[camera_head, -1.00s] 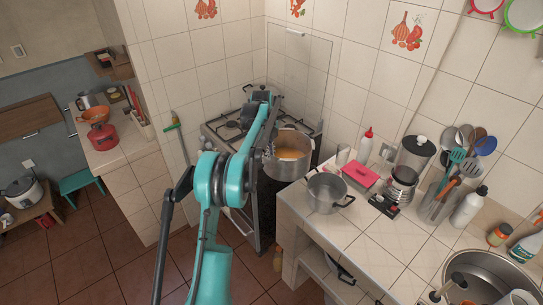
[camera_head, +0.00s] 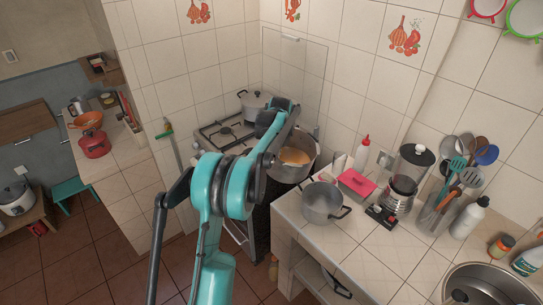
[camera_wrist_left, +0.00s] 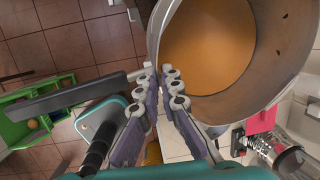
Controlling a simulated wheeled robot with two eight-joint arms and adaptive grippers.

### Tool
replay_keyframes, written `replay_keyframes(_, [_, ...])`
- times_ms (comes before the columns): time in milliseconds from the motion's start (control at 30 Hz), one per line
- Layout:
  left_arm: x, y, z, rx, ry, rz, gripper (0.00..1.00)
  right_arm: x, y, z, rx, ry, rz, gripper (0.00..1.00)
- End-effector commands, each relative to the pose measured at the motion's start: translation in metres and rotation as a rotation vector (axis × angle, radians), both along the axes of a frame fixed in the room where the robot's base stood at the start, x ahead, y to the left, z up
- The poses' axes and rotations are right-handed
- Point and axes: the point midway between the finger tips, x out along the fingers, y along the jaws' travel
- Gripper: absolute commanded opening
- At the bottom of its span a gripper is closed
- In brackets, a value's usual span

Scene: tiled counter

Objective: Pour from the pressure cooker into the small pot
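The pressure cooker (camera_head: 293,160) is a grey metal pot with orange-brown liquid, near the right edge of the stove by the counter corner. It fills the upper right of the left wrist view (camera_wrist_left: 215,45), and its inner wall shows on the right. My left gripper (camera_head: 282,118) is at its left side. In the left wrist view the fingers (camera_wrist_left: 163,88) are close together at the cooker's rim, where a long dark handle (camera_wrist_left: 75,97) extends left; they appear closed on it. The small pot (camera_head: 324,204), grey and open, stands on the counter just right of the cooker. My right gripper is not in view.
Another lidded pot (camera_head: 256,103) stands on the stove (camera_head: 220,137). A pink-red box (camera_head: 356,184), white bottle (camera_head: 361,153), blender (camera_head: 405,170) and utensil holder (camera_head: 433,212) are right of the small pot. The counter front (camera_head: 365,260) is clear up to the sink (camera_head: 490,284).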

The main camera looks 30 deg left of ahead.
Motion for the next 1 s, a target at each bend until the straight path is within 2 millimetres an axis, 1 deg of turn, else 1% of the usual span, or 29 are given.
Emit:
replay_keyframes(100, [-0.002,-0.01,0.0,0.025,-0.008,-0.003,0.0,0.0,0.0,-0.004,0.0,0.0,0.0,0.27])
replay_keyframes(633, [-0.013,-0.047,-0.002,0.142,-0.043,-0.005,0.0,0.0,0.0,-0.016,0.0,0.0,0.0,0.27])
replay_keyframes(800, [-0.014,-0.053,0.009,0.298,-0.087,-0.006,0.0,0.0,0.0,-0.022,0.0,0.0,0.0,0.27])
replay_keyframes(1000, [-0.016,-0.061,0.02,0.434,-0.125,-0.004,0.0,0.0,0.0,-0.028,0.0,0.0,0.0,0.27])
